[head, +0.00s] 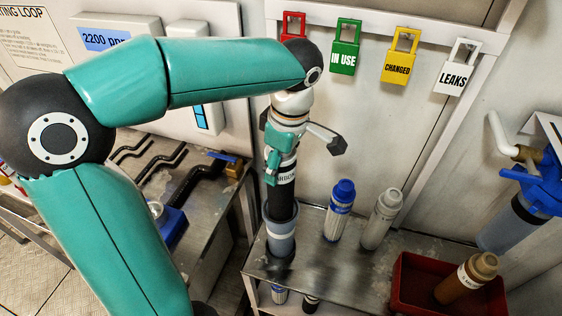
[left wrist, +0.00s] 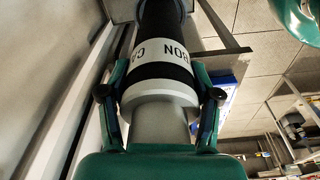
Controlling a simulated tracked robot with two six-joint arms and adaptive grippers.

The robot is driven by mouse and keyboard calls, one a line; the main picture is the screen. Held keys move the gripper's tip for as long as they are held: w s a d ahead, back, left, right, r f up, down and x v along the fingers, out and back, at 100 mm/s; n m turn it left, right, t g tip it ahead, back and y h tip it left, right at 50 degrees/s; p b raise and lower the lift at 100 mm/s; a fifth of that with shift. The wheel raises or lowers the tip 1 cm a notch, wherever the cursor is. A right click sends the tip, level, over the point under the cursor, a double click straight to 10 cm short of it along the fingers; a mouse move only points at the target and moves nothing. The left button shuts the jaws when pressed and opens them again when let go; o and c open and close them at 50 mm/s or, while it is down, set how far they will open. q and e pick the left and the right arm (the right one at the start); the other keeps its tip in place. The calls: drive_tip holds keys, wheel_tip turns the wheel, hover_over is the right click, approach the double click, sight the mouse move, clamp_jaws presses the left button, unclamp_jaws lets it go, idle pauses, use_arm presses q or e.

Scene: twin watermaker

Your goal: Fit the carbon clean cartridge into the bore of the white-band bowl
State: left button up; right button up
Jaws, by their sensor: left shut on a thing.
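The carbon clean cartridge (head: 283,195), black with a white lettered band, is upright in the head view. My left gripper (head: 284,158) is shut on its upper part. The bowl (head: 281,240), grey-blue with a paler rim, stands on the metal bench directly below. The cartridge's lower end is at or inside the bowl's mouth; its depth is hidden, and I cannot tell whether it is seated. My right gripper is not in view.
A blue-capped cartridge (head: 339,212) and a pale grey cartridge (head: 380,220) stand on the bench (head: 335,265) to the right. A red tray (head: 408,292) holds a brown cartridge (head: 466,279). A clear blue housing (head: 510,222) hangs at the right. Lockout tags (head: 400,58) hang behind.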

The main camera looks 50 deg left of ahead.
sight(281, 203)
use_arm(q)
drive_tip(key=shift+f+b, duration=5.8)
drive_tip(key=shift+f, duration=1.05)
drive_tip(key=o, duration=1)
drive_tip(key=shift+o, duration=0.2)
drive_tip(key=r, duration=0.3)
drive_tip(key=d+r, duration=0.1)
drive_tip(key=r, duration=0.7)
drive_tip(key=shift+w+d+r, duration=0.2)
drive_tip(key=shift+w+r, duration=0.05)
drive_tip(key=shift+r, duration=0.25)
